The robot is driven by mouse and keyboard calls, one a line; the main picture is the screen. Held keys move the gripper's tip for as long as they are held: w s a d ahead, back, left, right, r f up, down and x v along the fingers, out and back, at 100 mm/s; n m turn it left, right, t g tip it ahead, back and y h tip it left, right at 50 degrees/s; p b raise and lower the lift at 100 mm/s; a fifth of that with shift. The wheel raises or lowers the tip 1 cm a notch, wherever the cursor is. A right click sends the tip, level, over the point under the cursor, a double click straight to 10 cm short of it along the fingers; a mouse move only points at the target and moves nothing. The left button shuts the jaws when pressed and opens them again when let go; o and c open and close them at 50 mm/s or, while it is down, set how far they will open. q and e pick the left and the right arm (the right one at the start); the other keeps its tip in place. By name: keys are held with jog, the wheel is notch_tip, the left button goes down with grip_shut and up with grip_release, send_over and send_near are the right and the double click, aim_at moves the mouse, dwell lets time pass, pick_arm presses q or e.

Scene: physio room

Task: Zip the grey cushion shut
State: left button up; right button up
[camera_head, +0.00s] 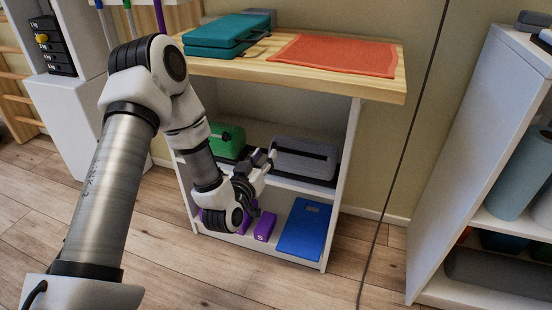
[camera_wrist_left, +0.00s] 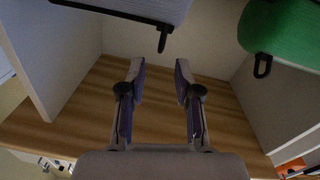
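The grey cushion (camera_head: 305,157) lies on the middle shelf of the low unit, at its right side. In the left wrist view, the grey cushion (camera_wrist_left: 165,8) shows at the top edge, with a dark zip strip (camera_wrist_left: 100,10) and a dark pull tab (camera_wrist_left: 163,40) hanging from one end. My left gripper (camera_head: 269,160) is at the cushion's left end in the head view. In the wrist view, the left gripper (camera_wrist_left: 159,70) has its fingers wide apart with nothing between them; the pull tab lies beyond the fingertips. My right gripper is in neither view.
A green cushion (camera_head: 226,138) with its own tab (camera_wrist_left: 262,66) lies on the same shelf, left of the grey one. A blue block (camera_head: 305,230) and purple blocks (camera_head: 265,226) fill the lower shelf. The wooden top (camera_head: 385,88) overhangs the shelf.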

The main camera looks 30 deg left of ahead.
aim_at(273, 144)
pick_arm(q)
jog(key=w+b, duration=0.1)
jog(key=w, duration=0.2)
jog(key=w+a+b, duration=0.1)
jog(key=w, duration=0.2)
jog(key=shift+a+f, duration=0.1)
jog(key=shift+w+a, duration=0.1)
jog(key=shift+w, duration=0.15)
grip_shut()
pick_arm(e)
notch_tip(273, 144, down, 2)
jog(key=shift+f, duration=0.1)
